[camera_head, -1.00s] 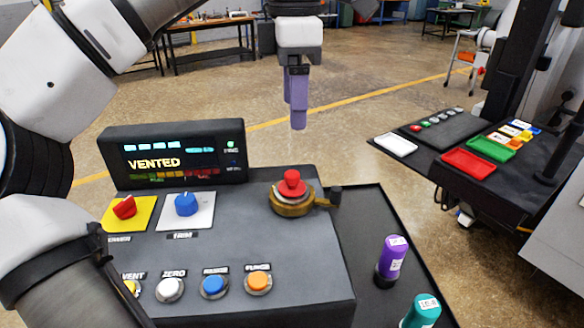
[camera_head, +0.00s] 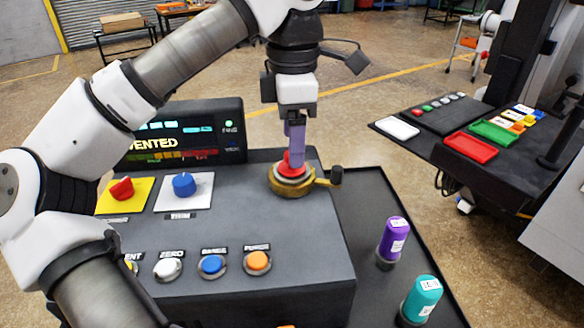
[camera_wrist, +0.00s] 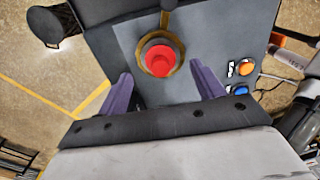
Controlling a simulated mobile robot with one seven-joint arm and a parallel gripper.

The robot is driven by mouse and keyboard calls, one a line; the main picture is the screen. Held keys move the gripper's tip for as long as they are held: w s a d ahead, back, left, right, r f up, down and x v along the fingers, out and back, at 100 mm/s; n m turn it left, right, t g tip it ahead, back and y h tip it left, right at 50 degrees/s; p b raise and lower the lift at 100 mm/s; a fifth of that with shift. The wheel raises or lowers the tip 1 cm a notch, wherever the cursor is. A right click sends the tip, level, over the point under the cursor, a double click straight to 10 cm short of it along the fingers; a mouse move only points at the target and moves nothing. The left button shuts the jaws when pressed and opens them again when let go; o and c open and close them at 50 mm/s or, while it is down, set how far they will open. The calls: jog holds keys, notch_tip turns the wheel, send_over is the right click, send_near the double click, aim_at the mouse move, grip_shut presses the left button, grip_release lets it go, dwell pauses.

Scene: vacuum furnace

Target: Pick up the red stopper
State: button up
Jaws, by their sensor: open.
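The red stopper (camera_head: 291,167) sits in a round brass-coloured fitting (camera_head: 292,186) at the right end of the grey console top. My gripper (camera_head: 295,150) points down at the stopper, and its purple fingers hide the upper part of the stopper in the head view. In the wrist view the stopper (camera_wrist: 160,60) shows whole inside the brass ring, a little ahead of the two fingers.
The console display (camera_head: 185,135) stands behind, left of my gripper. A red knob (camera_head: 122,189), a blue knob (camera_head: 185,184) and several push buttons lie left and front. Purple (camera_head: 394,238) and teal (camera_head: 421,298) bottles stand on the black side tray. A side table holds coloured trays (camera_head: 470,146).

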jog(key=shift+a+f+p, duration=0.1)
jog(key=shift+f+p, duration=0.35)
jog(key=shift+f, duration=1.4)
jog(key=c, duration=1.2)
